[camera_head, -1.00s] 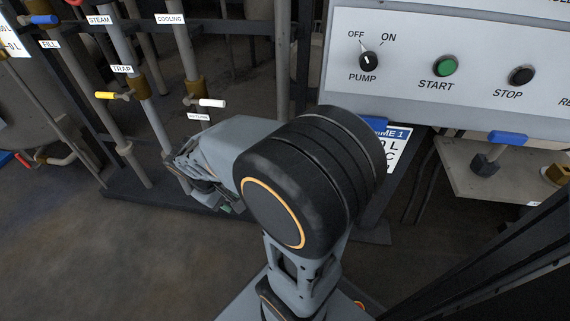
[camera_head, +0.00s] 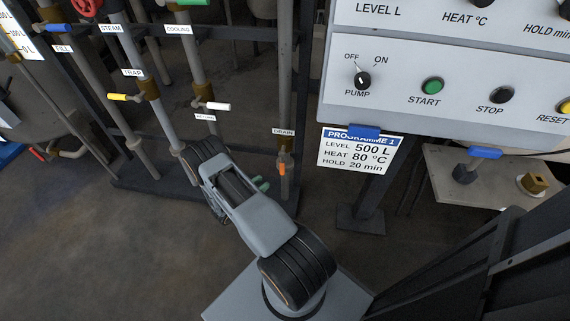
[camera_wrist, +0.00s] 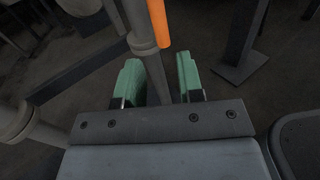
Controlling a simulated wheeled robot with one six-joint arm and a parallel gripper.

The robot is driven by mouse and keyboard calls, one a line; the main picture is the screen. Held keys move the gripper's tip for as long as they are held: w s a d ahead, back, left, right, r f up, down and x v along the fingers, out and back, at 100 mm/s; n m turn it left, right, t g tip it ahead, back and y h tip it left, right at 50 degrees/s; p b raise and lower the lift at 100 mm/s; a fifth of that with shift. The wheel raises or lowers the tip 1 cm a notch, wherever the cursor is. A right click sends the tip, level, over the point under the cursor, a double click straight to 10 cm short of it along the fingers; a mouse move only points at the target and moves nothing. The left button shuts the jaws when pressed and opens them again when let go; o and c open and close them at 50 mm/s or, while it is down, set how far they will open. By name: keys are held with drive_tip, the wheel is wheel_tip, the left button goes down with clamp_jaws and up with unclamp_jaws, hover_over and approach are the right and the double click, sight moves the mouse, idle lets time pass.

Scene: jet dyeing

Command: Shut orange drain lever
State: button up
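The orange drain lever (camera_head: 282,169) hangs down along a grey vertical pipe, just under the DRAIN label (camera_head: 283,132). In the wrist view the orange handle (camera_wrist: 162,22) is at the top centre, beside the pipe (camera_wrist: 153,60). My gripper (camera_head: 262,185) is just left of the lever in the head view, its green fingertips partly hidden by my arm. In the wrist view my gripper (camera_wrist: 160,76) is open, with two green fingers apart. The pipe shows in the gap between them. The orange handle appears beyond the fingertips, and no contact is visible.
Yellow (camera_head: 118,97) and white (camera_head: 217,106) levers sit on pipes to the left. The control panel (camera_head: 440,75) is at upper right, with a programme card (camera_head: 357,150) below it. A blue-handled valve (camera_head: 484,152) is at right. Open floor lies at lower left.

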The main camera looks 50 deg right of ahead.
sight(282, 164)
drive_tip(key=d+b, duration=0.2)
drive_tip(key=d, duration=1.1)
drive_tip(key=shift+s+d+f, duration=0.3)
drive_tip(key=shift+d, duration=0.1)
drive_tip(key=shift+c, duration=0.5)
clamp_jaws()
